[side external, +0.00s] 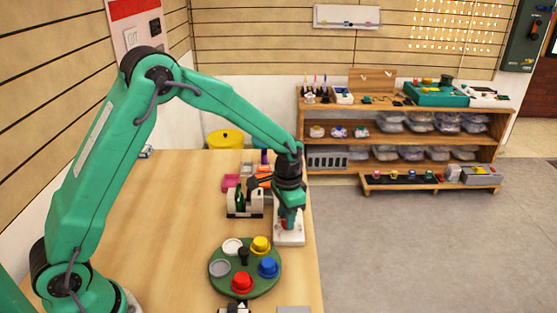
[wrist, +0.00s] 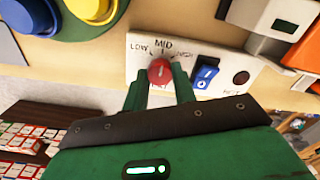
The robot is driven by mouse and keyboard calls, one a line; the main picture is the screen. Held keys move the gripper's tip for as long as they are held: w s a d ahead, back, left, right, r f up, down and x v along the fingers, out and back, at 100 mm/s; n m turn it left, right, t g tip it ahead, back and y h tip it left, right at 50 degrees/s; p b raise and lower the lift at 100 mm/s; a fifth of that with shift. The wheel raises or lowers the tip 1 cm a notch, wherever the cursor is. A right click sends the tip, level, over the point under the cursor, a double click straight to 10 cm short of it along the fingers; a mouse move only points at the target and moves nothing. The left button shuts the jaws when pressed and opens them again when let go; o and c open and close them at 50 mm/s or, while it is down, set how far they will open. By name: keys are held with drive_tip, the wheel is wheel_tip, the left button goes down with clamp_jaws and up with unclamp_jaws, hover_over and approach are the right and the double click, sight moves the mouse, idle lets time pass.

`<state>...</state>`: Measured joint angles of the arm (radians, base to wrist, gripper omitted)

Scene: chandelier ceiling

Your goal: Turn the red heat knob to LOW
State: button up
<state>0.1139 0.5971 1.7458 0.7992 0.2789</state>
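The red heat knob (wrist: 160,72) sits on a white panel (wrist: 135,58) marked LOW on the left, MID at the top and HIGH on the right, partly covered. My gripper (wrist: 161,80) is at the knob, one green finger on each side, with no clear gap between fingers and knob. The direction the knob points is too small to tell. In the side view my gripper (side external: 288,222) points down over the white panel (side external: 290,240), and a bit of red shows at its fingertips.
On the panel beside the knob are a blue rocker switch (wrist: 206,76) and a dark red round light (wrist: 241,78). A green disc (side external: 222,287) with coloured round pieces lies front left. A white device (side external: 244,203) stands left of my gripper. The table's right edge is close.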

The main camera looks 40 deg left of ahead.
drive_tip(key=shift+n, duration=0.4)
drive_tip(key=n, duration=0.4)
drive_tip(key=shift+r, duration=0.1)
drive_tip(key=shift+n, duration=2.1)
drive_tip(key=o, duration=1)
drive_tip(key=shift+r, duration=3.9)
